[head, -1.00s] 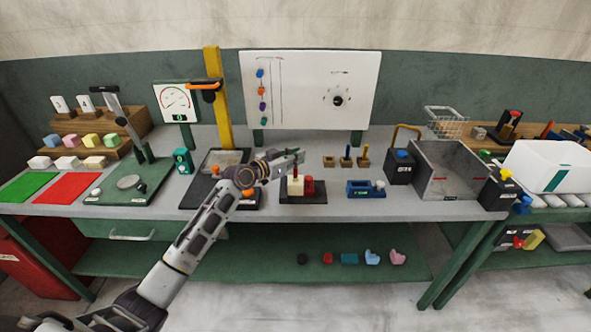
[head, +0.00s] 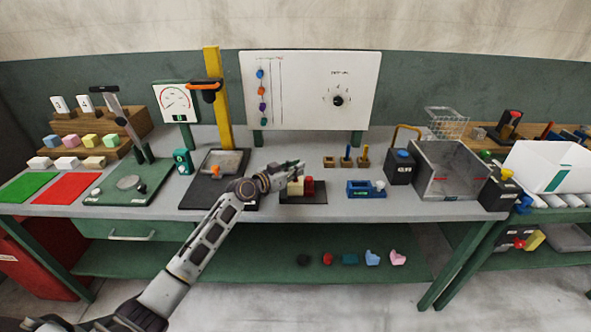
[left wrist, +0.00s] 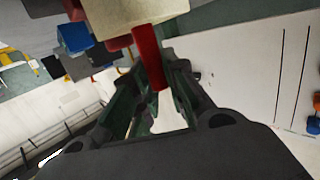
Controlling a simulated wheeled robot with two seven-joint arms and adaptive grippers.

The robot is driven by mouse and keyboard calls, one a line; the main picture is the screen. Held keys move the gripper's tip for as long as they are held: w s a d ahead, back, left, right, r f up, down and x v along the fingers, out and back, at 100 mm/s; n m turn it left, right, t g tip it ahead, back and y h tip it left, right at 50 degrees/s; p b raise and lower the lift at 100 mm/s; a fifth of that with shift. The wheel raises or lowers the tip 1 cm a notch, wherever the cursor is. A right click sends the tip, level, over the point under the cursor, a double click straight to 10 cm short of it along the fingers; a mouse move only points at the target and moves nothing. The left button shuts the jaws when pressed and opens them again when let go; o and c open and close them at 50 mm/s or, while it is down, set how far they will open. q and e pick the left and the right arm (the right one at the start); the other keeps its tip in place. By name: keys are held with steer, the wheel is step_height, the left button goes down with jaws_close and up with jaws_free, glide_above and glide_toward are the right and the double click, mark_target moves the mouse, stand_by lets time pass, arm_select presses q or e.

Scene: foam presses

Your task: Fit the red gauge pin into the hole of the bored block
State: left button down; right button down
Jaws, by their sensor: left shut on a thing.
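The red gauge pin (left wrist: 149,58) is between the fingers of my left gripper (left wrist: 155,85), which is shut on it. In the left wrist view one end of the pin overlaps the cream bored block (left wrist: 130,15); I cannot tell whether it touches or enters the hole. In the head view my left gripper (head: 294,166) is just above the cream block (head: 296,189), which stands on a dark plate (head: 290,199). A red block (head: 309,185) stands to its right. The hole is hidden. My right gripper is not in view.
A blue fixture (head: 365,188) and small wooden holders (head: 346,161) stand to the right. A black press base (head: 200,192) with a yellow post (head: 218,100) stands to the left. A white panel (head: 310,90) is behind. Bare bench lies between them.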

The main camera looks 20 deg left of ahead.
arm_select(q)
steer(key=shift+f, duration=0.1)
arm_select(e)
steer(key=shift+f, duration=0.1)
arm_select(q)
steer(key=c, duration=1.4)
jaws_free()
steer(key=shift+c, duration=0.2)
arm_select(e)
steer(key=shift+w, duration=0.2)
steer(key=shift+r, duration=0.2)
arm_select(q)
steer(key=shift+s+a, duration=0.25)
steer(key=shift+s, duration=0.2)
steer(key=v, duration=0.6)
steer(key=shift+s+a+b, duration=0.15)
steer(key=shift+s+b, duration=0.05)
steer(key=shift+b, duration=0.1)
steer(key=shift+r+v, duration=0.1)
steer(key=shift+v, duration=1.05)
steer(key=shift+r+v, duration=0.15)
steer(key=shift+v, duration=0.95)
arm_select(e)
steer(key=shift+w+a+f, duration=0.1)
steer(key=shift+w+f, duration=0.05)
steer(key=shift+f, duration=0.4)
